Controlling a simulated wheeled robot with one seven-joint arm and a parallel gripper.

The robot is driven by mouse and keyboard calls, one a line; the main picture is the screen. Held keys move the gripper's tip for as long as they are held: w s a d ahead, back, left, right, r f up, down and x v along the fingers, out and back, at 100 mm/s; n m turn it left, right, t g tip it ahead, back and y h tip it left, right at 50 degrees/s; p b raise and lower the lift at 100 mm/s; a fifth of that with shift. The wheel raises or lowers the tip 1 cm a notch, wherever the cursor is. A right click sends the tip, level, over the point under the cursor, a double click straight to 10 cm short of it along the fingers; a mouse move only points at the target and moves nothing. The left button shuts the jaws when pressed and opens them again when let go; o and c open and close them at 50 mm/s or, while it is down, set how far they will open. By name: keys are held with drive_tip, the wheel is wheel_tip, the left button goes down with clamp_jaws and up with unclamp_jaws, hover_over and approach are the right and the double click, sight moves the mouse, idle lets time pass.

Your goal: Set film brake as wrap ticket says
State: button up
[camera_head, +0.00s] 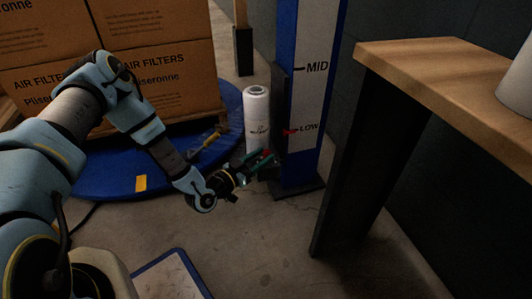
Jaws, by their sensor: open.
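My gripper (265,163) is low, in front of the blue mast (301,160) and the white film roll (257,112). Its dark green fingers are open, with a small red part showing beside them; I cannot tell whether they touch anything. The mast has a pale scale strip (312,90) marked MID and LOW, and a red pointer (290,132) sits level with LOW. The film roll stands upright just left of the mast, with small dark print low on its side. I cannot make out a brake control or a readable wrap ticket.
Cartons (130,85) marked AIR FILTERS stand on a blue round platform (110,185) bearing a yellow mark (141,183). A wooden-topped table (440,75) stands right, with dark legs. A blue-edged white board (165,280) lies at the bottom. Concrete floor before the mast is clear.

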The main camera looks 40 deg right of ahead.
drive_tip(key=a+p, duration=0.2)
drive_tip(key=a, duration=0.6)
drive_tip(key=shift+s+a, duration=0.35)
drive_tip(key=shift+s, duration=0.1)
drive_tip(key=w+a+r+n+t+y, duration=0.1)
drive_tip(key=w+a+r+y, duration=0.1)
drive_tip(key=w+a+y, duration=0.4)
drive_tip(key=w+a+r+n+t+y, duration=0.1)
drive_tip(key=w+a+r+y, duration=0.15)
drive_tip(key=w, duration=0.65)
drive_tip(key=w+a+r+n+y+p, duration=0.1)
drive_tip(key=a+r+n+y, duration=0.25)
drive_tip(key=a+r, duration=0.4)
drive_tip(key=w+a+r+n+y+p, duration=0.1)
drive_tip(key=a+r+n+y, duration=0.3)
drive_tip(key=a, duration=0.7)
drive_tip(key=s+a+r+n+g+y, duration=0.2)
drive_tip(key=s+a+r+n, duration=0.4)
drive_tip(key=s+a+r, duration=0.55)
wheel_tip(320, 180, up, 38)
drive_tip(key=d+p, duration=0.1)
drive_tip(key=p, duration=3.7)
drive_tip(key=shift+s+d+r, duration=0.2)
drive_tip(key=shift+s, duration=0.1)
